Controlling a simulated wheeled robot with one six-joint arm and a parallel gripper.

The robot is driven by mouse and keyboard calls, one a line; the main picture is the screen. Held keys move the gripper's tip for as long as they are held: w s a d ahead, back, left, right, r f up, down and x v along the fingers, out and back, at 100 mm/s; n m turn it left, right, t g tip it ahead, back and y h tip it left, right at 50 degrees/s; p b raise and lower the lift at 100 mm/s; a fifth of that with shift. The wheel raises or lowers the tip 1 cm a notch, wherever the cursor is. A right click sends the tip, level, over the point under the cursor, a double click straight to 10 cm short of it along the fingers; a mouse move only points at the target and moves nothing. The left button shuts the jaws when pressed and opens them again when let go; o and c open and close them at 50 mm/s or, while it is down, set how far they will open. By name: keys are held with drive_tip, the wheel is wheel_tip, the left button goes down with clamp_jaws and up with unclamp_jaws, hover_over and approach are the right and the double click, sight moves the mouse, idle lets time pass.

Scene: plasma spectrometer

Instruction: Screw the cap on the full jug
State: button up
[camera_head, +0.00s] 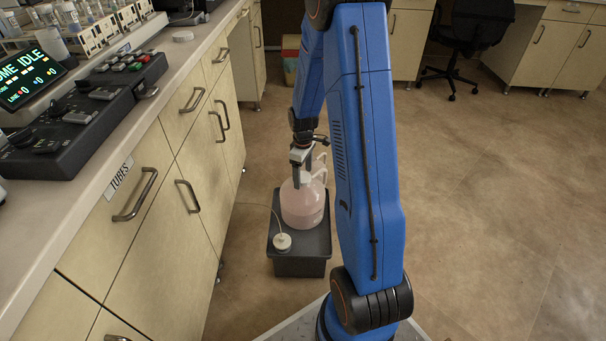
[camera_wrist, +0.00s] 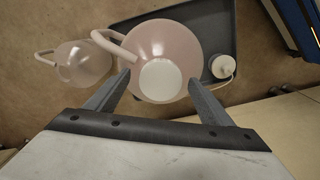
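The full jug (camera_head: 303,207), translucent with pinkish liquid, stands upright on a dark grey bin (camera_head: 300,266). In the wrist view the jug (camera_wrist: 183,42) has a round white top (camera_wrist: 160,80), which looks like a cap on its neck; I cannot tell how tight it is. My gripper (camera_head: 303,178) points down over the neck. In the wrist view my gripper (camera_wrist: 159,78) is open, with one finger on each side of the white top and a visible gap at both. A second white cap (camera_head: 282,242) with a thin tube lies on the bin beside the jug; it also shows in the wrist view (camera_wrist: 223,66).
A clear, paler jug (camera_wrist: 82,66) stands on the floor beside the bin. The drawer cabinets (camera_head: 150,200) stand close on the left, with protruding handles. Brown floor (camera_head: 480,190) is open on the right. A black chair (camera_head: 465,40) stands far back.

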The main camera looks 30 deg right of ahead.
drive_tip(key=n, duration=0.4)
drive_tip(key=shift+n, duration=0.3)
drive_tip(key=n, duration=0.4)
drive_tip(key=shift+n, duration=0.4)
drive_tip(key=n, duration=0.4)
drive_tip(key=shift+n, duration=0.3)
drive_tip(key=n, duration=0.4)
drive_tip(key=c, duration=1.5)
drive_tip(key=shift+c, duration=0.2)
